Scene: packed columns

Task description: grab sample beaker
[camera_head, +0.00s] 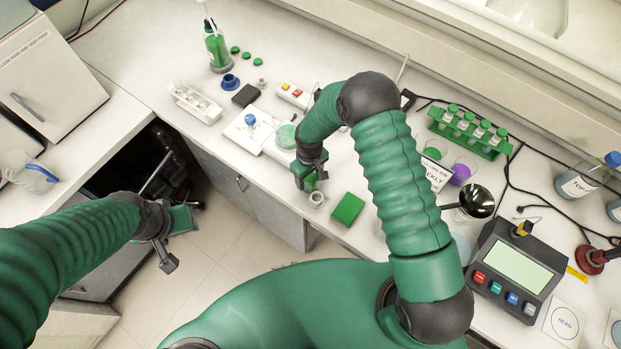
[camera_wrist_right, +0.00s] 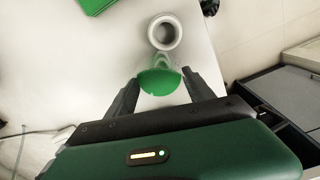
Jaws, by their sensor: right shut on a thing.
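A small clear beaker with green contents (camera_wrist_right: 160,82) is between the fingers of my right gripper (camera_wrist_right: 163,92) in the wrist view. The right gripper is shut on it. In the head view, my right gripper (camera_head: 311,171) is over the front edge of the bench, and some of the green beaker (camera_head: 312,180) shows below the fingers. The arm and fingers hide much of it there. My left gripper (camera_head: 176,241) is open and empty, out over the floor.
A white ring-shaped piece (camera_head: 316,199) and a green block (camera_head: 347,209) lie close to the right gripper. A balance (camera_head: 283,137) stands behind it. A green tube rack (camera_head: 469,132), a purple beaker (camera_head: 461,172) and a device with a screen (camera_head: 514,268) are to the right.

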